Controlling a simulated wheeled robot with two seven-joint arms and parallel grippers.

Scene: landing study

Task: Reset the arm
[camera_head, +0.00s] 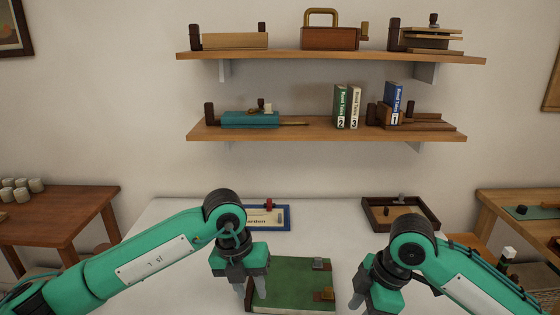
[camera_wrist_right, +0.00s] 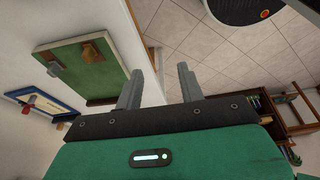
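My left gripper (camera_head: 254,294) points down over the left edge of a green board (camera_head: 293,280) on the white table. Its fingers look parted, with nothing seen held. My right gripper (camera_head: 359,301) hangs to the right of the board, partly cut off by the lower picture edge. In the right wrist view my right gripper (camera_wrist_right: 161,86) has its two grey fingers apart, with nothing between them. The green board (camera_wrist_right: 85,70) shows there to the left of the fingers, with brass and brown fittings on it.
The white table (camera_head: 170,215) also holds a blue-framed plaque (camera_head: 268,222) and a brown tray (camera_head: 377,212) at the back. Two wall shelves (camera_head: 330,58) (camera_head: 310,131) carry books and wooden items. Side tables (camera_head: 60,215) (camera_head: 510,215) stand left and right. The table's middle between the plaque and tray is clear.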

